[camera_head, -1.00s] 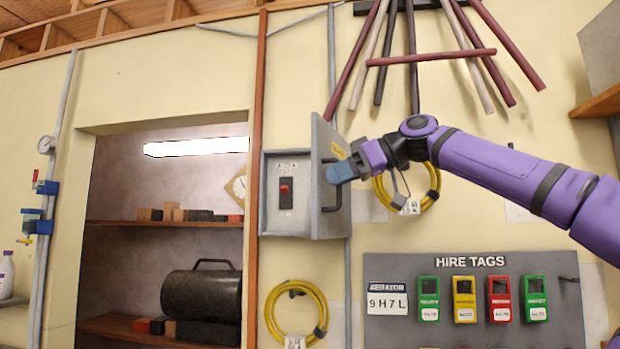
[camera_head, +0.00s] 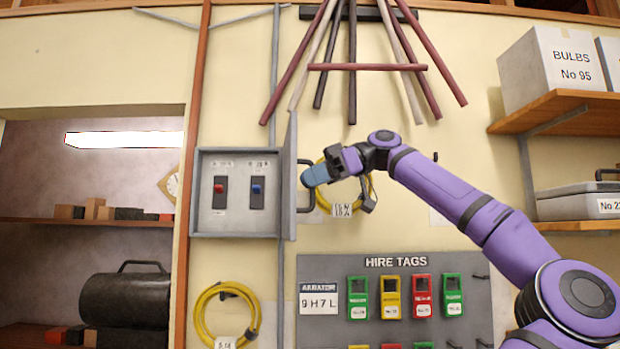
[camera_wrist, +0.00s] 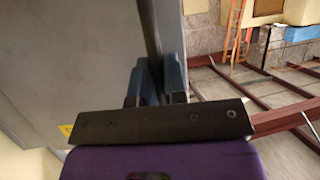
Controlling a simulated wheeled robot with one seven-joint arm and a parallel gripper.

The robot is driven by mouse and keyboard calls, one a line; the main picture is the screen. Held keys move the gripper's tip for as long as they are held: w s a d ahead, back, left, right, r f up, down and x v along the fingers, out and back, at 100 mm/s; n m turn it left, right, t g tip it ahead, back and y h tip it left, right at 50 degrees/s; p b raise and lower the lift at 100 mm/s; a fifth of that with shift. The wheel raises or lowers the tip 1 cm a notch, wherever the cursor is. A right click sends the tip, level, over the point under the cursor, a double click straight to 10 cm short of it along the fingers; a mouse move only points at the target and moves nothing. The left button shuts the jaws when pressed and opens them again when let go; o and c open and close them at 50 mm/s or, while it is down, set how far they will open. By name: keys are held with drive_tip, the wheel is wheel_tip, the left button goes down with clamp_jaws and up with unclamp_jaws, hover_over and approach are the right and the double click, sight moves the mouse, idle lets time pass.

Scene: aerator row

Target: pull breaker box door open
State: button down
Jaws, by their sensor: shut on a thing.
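The grey breaker box (camera_head: 235,226) is on the wall, with a red switch (camera_head: 220,192) and a blue switch (camera_head: 257,193) showing inside. Its door (camera_head: 290,175) stands swung out on the right side, seen nearly edge-on in the head view; its face (camera_wrist: 85,65) fills the left of the wrist view. The dark bar handle (camera_head: 303,188) is on the door's outer face. My gripper (camera_head: 309,178) is shut on the handle (camera_wrist: 150,35), with its blue fingers (camera_wrist: 158,82) on either side of the bar in the wrist view.
A yellow cable coil (camera_head: 345,187) hangs behind my gripper, and another coil (camera_head: 205,305) hangs below the box. The hire tags board (camera_head: 330,268) is below my arm. Dark and pale rods (camera_head: 352,75) hang above. A shelf (camera_head: 570,108) with boxes is at right.

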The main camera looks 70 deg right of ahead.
drive_tip(key=c, duration=1.2)
unclamp_jaws()
drive_tip(key=shift+r, duration=0.1)
drive_tip(key=v, duration=1)
drive_tip(key=shift+s+d, duration=0.25)
